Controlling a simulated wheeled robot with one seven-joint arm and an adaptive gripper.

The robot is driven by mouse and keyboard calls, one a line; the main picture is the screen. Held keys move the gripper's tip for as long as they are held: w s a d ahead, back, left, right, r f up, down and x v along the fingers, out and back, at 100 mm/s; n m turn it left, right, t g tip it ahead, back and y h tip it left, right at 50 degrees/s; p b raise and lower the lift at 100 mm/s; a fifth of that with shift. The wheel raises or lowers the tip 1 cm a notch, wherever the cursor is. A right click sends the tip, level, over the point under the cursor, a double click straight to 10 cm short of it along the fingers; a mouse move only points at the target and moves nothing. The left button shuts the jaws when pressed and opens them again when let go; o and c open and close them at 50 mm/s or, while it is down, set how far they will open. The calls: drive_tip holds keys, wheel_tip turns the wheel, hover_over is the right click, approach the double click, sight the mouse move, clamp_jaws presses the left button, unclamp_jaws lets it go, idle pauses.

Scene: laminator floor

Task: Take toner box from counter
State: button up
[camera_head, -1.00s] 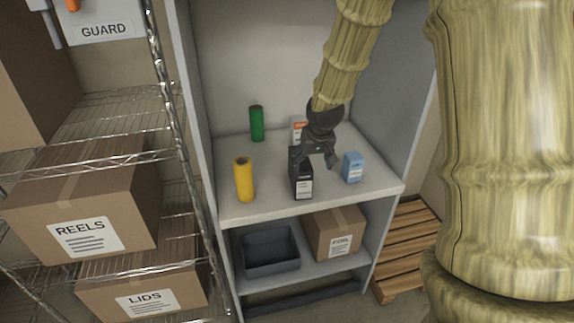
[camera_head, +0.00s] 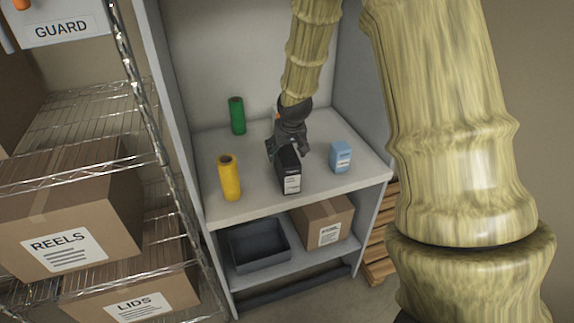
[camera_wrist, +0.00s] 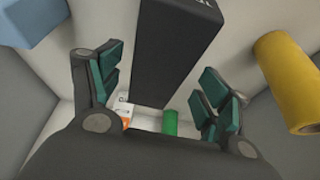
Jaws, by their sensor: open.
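The toner box appears to be the black box with a white label (camera_head: 290,174), standing upright on the grey counter (camera_head: 260,202). My gripper (camera_head: 287,150) is open just above and behind the black box. In the wrist view the black box (camera_wrist: 170,50) lies between the open fingers (camera_wrist: 160,92), with gaps visible on both sides. The box's label is too small to read. A white and orange item (camera_wrist: 124,112) behind it is mostly hidden by my gripper in the head view.
A yellow roll (camera_head: 229,178) stands left of the black box, a blue box (camera_head: 340,157) right, and a green roll (camera_head: 237,116) behind. Below are a dark bin (camera_head: 259,248) and a carton (camera_head: 322,222). A wire rack (camera_head: 140,90) with cartons stands left.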

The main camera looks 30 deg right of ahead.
drive_tip(key=shift+d+p+x, duration=0.2)
drive_tip(key=shift+p+x, duration=0.65)
drive_tip(key=shift+x, duration=1.85)
drive_tip(key=shift+f, duration=0.2)
drive_tip(key=c, duration=1.3)
